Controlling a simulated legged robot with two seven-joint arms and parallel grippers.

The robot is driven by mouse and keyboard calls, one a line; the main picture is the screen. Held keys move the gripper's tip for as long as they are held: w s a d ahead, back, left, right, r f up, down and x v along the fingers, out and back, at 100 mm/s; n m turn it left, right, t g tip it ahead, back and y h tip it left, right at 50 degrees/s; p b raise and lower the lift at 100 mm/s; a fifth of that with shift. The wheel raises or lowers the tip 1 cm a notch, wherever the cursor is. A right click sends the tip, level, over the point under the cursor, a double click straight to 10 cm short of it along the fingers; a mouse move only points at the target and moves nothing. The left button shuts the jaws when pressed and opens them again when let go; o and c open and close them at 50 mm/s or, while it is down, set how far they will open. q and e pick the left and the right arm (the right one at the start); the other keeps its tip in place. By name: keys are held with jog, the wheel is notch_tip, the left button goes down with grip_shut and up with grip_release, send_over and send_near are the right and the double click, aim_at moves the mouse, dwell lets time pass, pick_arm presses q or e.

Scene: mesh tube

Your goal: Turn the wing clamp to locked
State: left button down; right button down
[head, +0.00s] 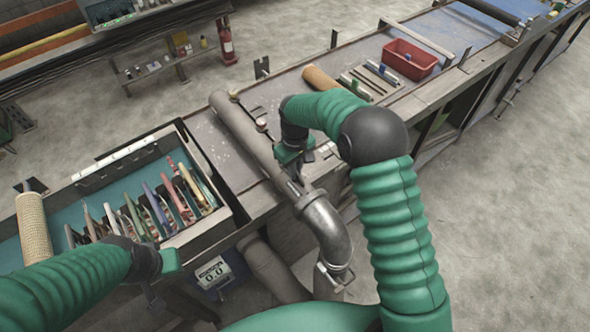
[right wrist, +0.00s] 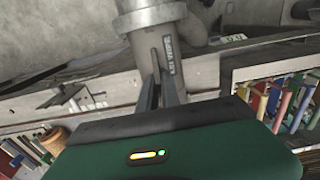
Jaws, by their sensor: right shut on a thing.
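A grey pipe (head: 243,130) runs along the bench to a collar and a metal elbow (head: 328,225) at the front edge. My right gripper (head: 300,180) is on the pipe just behind the collar, shut on what I take to be the wing clamp; the clamp is mostly hidden by the gripper. In the right wrist view, the dark fingers (right wrist: 161,92) reach to the pipe below the collar (right wrist: 150,16). A dark label (right wrist: 170,54) on the pipe there is too small to read. My left gripper (head: 166,264) is by the tool tray's front edge; its fingers do not show clearly.
A display (head: 213,272) hangs below the bench edge. A red bin (head: 409,60) and a tan roll (head: 320,78) lie farther along the bench.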

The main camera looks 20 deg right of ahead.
jog(key=shift+w+r, duration=0.2)
jog(key=shift+w, duration=0.05)
jog(key=c, duration=1.6)
grip_release()
jog(key=shift+f, duration=0.1)
jog(key=shift+o, duration=0.2)
jog(key=shift+f, duration=0.1)
jog(key=shift+r, duration=0.5)
notch_tip(320, 180, up, 16)
jog(key=b, duration=0.3)
jog(key=shift+f, duration=0.2)
